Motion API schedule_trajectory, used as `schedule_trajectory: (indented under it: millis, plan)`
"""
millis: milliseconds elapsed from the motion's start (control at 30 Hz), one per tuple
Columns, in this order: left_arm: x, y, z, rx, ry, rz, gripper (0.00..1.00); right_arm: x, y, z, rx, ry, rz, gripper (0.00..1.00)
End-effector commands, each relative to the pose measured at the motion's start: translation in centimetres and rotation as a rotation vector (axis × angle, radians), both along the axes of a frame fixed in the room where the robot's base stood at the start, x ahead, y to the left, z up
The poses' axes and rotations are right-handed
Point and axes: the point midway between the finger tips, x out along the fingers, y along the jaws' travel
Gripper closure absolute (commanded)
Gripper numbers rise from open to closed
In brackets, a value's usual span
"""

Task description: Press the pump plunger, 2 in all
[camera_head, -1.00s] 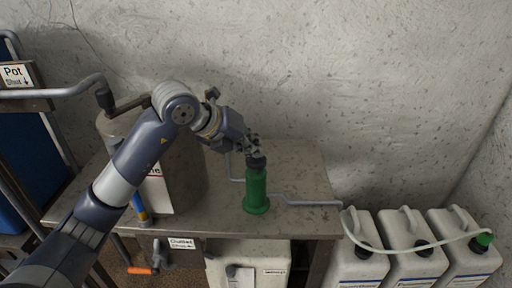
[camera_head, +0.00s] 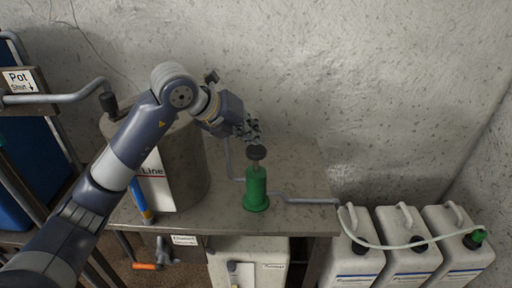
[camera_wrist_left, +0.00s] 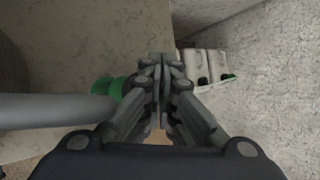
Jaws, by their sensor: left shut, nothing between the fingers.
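The green pump (camera_head: 256,191) stands upright on the metal table in the head view. Its black plunger knob (camera_head: 257,152) sits on a thin rod, raised above the green body. My left gripper (camera_head: 254,138) is shut and empty, just above the knob; I cannot tell whether it touches it. In the left wrist view the shut fingers (camera_wrist_left: 160,62) fill the middle, with part of the green pump (camera_wrist_left: 108,88) showing beside them. The knob is hidden there. My right gripper is out of view.
A large grey pot (camera_head: 187,165) with a white label stands left of the pump.

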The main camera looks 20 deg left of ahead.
Motion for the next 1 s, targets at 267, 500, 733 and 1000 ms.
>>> schedule_trajectory:
  millis: [267, 500, 733, 1000]
  plan:
    - [0.0, 0.0, 1.2, 0.000, -0.002, -0.001, 1.00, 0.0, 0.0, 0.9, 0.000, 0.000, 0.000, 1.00]
    - [0.0, 0.0, 3.6, 0.001, -0.002, 0.000, 1.00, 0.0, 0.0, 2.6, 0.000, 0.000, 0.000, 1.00]
    - [0.0, 0.0, 5.1, 0.000, 0.000, 0.000, 1.00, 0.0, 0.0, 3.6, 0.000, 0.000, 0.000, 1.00]
    - [0.0, 0.0, 5.0, 0.000, 0.000, 0.000, 1.00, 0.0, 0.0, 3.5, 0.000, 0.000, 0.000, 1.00]
